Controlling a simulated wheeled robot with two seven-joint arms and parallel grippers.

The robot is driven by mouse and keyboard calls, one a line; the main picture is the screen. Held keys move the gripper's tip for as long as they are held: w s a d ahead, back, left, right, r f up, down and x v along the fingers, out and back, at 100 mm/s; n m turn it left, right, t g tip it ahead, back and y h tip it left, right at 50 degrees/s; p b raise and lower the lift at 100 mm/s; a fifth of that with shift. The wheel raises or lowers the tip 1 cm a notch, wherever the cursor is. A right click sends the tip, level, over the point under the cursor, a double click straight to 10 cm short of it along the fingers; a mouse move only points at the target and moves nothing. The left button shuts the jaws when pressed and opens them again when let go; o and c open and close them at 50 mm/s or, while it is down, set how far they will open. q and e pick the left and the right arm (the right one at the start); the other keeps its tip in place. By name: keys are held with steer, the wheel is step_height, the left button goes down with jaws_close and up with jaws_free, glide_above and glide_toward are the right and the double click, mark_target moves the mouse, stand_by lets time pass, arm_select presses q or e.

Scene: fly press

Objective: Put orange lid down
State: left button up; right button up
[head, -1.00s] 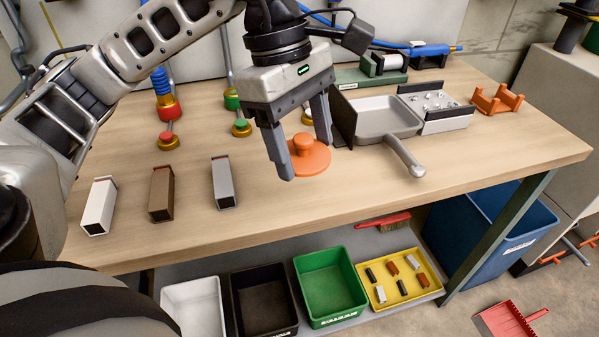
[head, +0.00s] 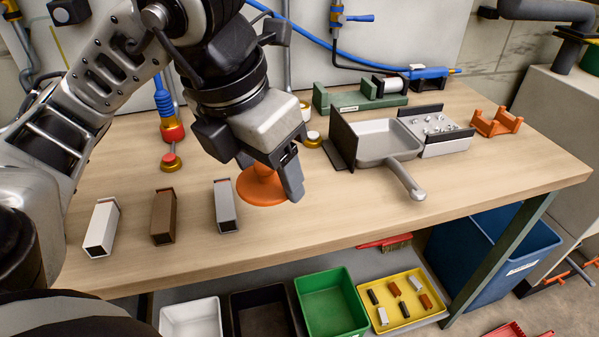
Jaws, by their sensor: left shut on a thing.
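The orange lid (head: 263,187) is a round disc with a knob on top. My left gripper (head: 270,180) is shut on its knob, and the fingers partly hide it. The lid is just right of the grey rectangular tube on the workbench; I cannot tell whether its disc touches the tabletop. My right gripper is not in view.
White (head: 101,228), brown (head: 164,216) and grey (head: 225,206) tubes lie to the left on the workbench (head: 330,225). A grey scoop-like pan (head: 378,142) stands to the right, near an orange cradle (head: 497,123). Bare wood lies in front of the lid.

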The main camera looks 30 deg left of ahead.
arm_select(q)
steer(key=shift+w+a+p, duration=0.15)
steer(key=shift+w+p, duration=0.15)
steer(key=shift+p, duration=0.75)
steer(key=w+a+f, duration=0.1)
steer(key=w+f, duration=0.1)
steer(key=w, duration=0.1)
steer(key=w+a+f+b, duration=0.1)
steer(key=w+f, duration=0.2)
steer(key=w, duration=0.1)
steer(key=w+a+f, duration=0.1)
steer(key=w+f, duration=0.2)
steer(key=shift+w+f+b, duration=0.25)
steer(key=shift+w+b, duration=0.05)
steer(key=shift+w, duration=0.05)
steer(key=shift+w+a+f, duration=0.1)
steer(key=shift+w+f, duration=0.1)
steer(key=shift+f, duration=0.1)
steer(key=x, duration=0.3)
steer(key=shift+s+a+f, duration=0.15)
steer(key=shift+s, duration=0.05)
steer(key=shift+f, duration=0.15)
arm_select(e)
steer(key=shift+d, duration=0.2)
arm_select(q)
steer(key=shift+f, duration=0.1)
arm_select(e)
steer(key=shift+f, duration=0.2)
